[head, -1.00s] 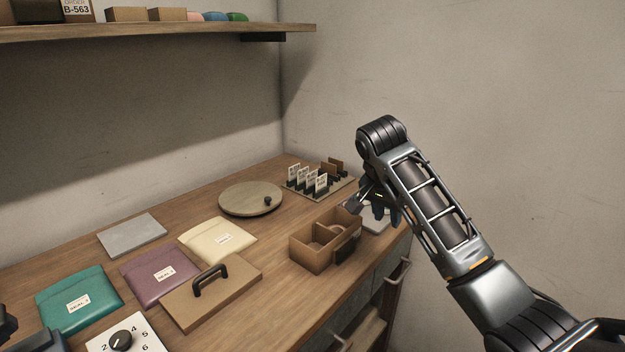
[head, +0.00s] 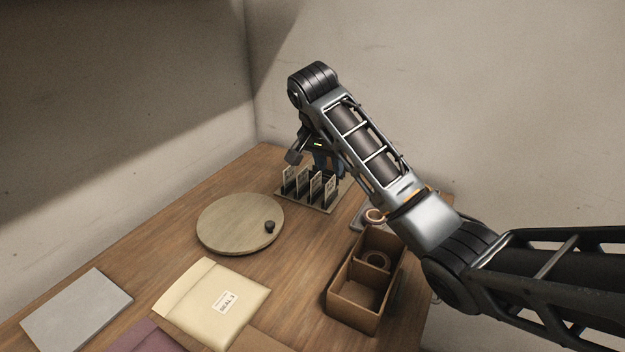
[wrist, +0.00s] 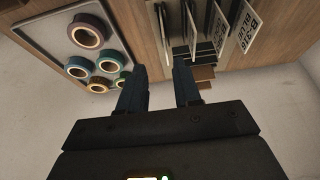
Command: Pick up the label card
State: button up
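Several white label cards (head: 302,183) stand upright in a row in slotted dark holders on a rack (head: 322,207) at the back of the table. In the wrist view the cards show at the top right, one with large dark print (wrist: 242,28). Others appear nearly edge-on. My gripper (wrist: 160,75) is open, its two blue fingers apart with nothing visibly held between them. In the head view the gripper (head: 327,163) is just above and behind the cards, partly hidden by my arm. I cannot tell whether it touches a card.
A grey tray of tape rolls (wrist: 62,28) lies left of the rack in the wrist view. A round wooden disc with a knob (head: 238,223), a divided cardboard box (head: 345,315), a cream pouch (head: 205,290) and a grey slab (head: 75,308) lie on the table.

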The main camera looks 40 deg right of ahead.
aim_at(330, 180)
jog(key=shift+w+a+x, duration=0.1)
jog(key=shift+w+x, duration=0.05)
jog(key=shift+x, duration=1.8)
jog(key=shift+w+a+x, duration=0.15)
jog(key=shift+x, duration=1.8)
grip_shut()
